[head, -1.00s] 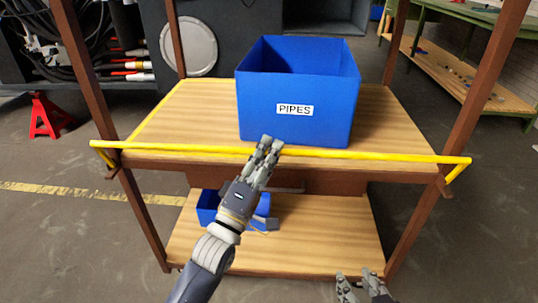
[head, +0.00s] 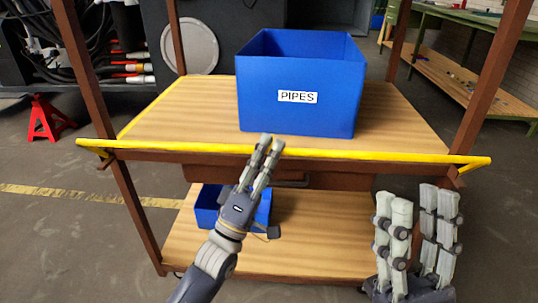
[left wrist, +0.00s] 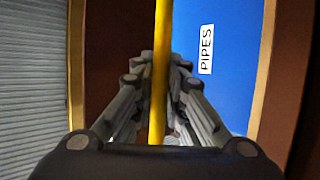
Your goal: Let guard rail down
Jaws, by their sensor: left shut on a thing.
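The yellow guard rail (head: 380,153) spans the front of a wooden-topped cart with brown posts. It lies along the front edge of the upper shelf (head: 180,120), with its ends reaching past both front posts. My left gripper (head: 269,148) is shut on the rail near its middle. In the left wrist view the rail (left wrist: 163,30) runs between the fingers of my left gripper (left wrist: 160,65). My right gripper (head: 415,200) is open and empty at the lower right, in front of the cart.
A blue bin labelled PIPES (head: 300,112) stands on the upper shelf behind the rail. A smaller blue bin (head: 207,205) sits on the lower shelf (head: 320,240), partly hidden by my left arm. A red jack stand (head: 45,118) is on the floor at left.

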